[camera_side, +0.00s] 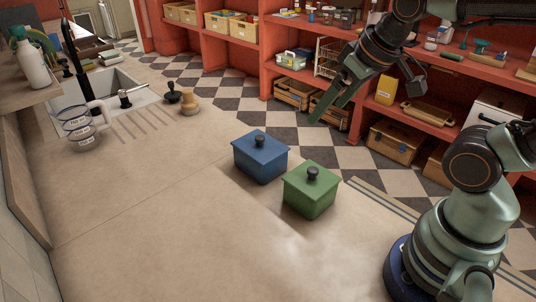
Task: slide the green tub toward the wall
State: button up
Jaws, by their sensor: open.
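The green tub (310,192) is a square lidded box with a black knob, upright on the beige worktop. A similar blue tub (260,160) stands close by, behind it and to its left. My gripper (367,108) is open and empty, raised above and beyond the tubs, with its fingers pointing down. It is clear of both tubs. The tiled wall (18,240) runs along the left edge of the view.
A sink (125,95), glass measuring jugs (82,128) and two small stamp-like objects (188,102) are at the upper left. Red shelves (270,40) stand across the checkered floor. The worktop left of the tubs is bare.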

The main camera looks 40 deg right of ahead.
jog(key=c, duration=0.5)
jog(key=m+g, duration=0.6)
jog(key=m, duration=1)
send_over(314, 169)
notch_tip(314, 169, down, 4)
jog(key=shift+w+f, duration=0.1)
jog(key=shift+f, duration=0.1)
jog(key=shift+f, duration=0.1)
notch_tip(314, 169, down, 12)
jog(key=shift+r, duration=0.1)
jog(key=shift+c, duration=0.3)
